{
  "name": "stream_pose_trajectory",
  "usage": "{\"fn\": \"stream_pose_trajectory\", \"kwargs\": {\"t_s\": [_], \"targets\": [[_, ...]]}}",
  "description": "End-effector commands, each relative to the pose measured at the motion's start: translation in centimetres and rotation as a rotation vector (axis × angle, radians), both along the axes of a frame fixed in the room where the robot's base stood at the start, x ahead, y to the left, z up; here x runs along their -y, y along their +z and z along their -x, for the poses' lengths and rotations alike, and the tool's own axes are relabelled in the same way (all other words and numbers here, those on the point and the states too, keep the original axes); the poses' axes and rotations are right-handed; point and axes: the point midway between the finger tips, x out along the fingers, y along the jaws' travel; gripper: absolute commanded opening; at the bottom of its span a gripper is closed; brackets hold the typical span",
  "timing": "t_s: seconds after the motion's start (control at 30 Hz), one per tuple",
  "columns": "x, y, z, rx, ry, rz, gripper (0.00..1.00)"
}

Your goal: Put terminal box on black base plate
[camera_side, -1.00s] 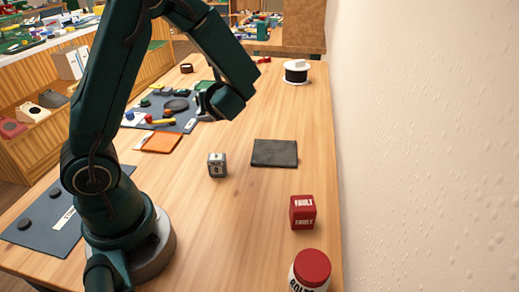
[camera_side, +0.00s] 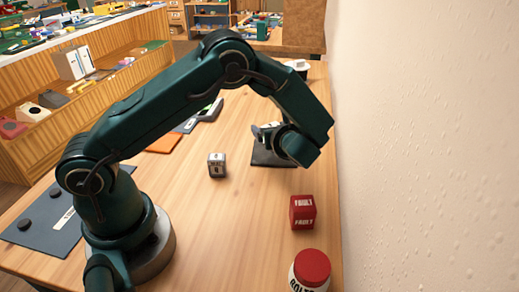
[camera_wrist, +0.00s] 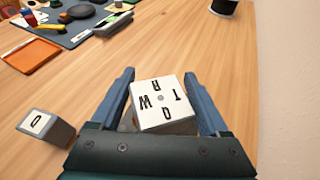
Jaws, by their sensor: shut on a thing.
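My gripper (camera_side: 264,132) hangs at or above the black base plate (camera_side: 264,160), which it partly hides in the side view. In the wrist view my gripper (camera_wrist: 159,76) is shut on a white-topped box (camera_wrist: 163,102), seemingly the terminal box, with black letters and a small centre dot on its top. The box sits slightly turned between the blue fingers. In the side view it is mostly hidden by the gripper.
A grey lettered cube (camera_side: 217,165) stands left of the plate. A red cube (camera_side: 302,212) and a red-lidded jar (camera_side: 311,270) stand nearer the front, by the wall (camera_side: 430,150). A spool (camera_side: 297,66) is farther back. An orange tray (camera_wrist: 30,54) lies left.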

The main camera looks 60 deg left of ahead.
Motion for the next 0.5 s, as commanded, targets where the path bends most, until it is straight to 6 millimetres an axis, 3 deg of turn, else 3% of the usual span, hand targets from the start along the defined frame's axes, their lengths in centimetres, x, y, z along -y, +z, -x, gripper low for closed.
{"fn": "stream_pose_trajectory", "kwargs": {"t_s": [0.3,0.5], "targets": [[0.1,-3.3,-0.1,-0.003,-0.002,-0.001,0.2],[0.1,-4.1,-0.1,0.002,-0.001,0.001,0.2]]}}
